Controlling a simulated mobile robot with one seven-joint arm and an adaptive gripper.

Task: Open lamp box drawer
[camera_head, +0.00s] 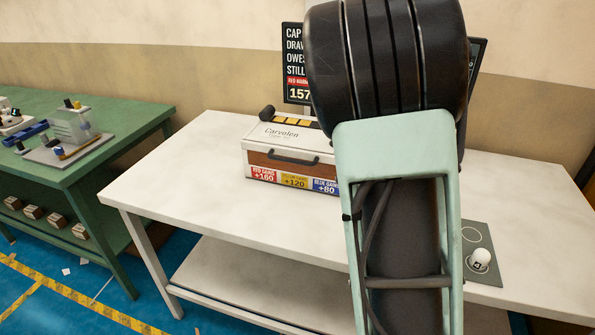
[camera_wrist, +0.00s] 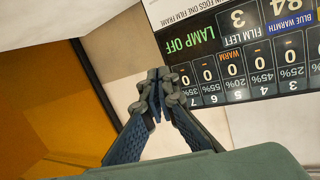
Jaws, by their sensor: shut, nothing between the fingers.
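The lamp box (camera_head: 300,136) is a white case lettered "Carvolen" on the white table, partly covered by my arm at its right. Its brown drawer front (camera_head: 262,160) looks closed, with a dark bar handle (camera_head: 293,158) across it. Red, yellow and blue labels run along the bottom of its front. My gripper is hidden behind my arm in the head view. In the wrist view my gripper (camera_wrist: 157,88) has its fingertips together with nothing between them, close to a dark display panel in the picture. The handle is not recognisable in that view.
The display panel (camera_wrist: 240,62) reads "LAMP OFF" upside down. A dark sign (camera_head: 296,62) stands behind the box. A grey mat (camera_head: 480,240) with a white bulb (camera_head: 480,258) lies at the table's right. The table (camera_head: 195,165) is clear left of the box. A green bench (camera_head: 120,128) stands further left.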

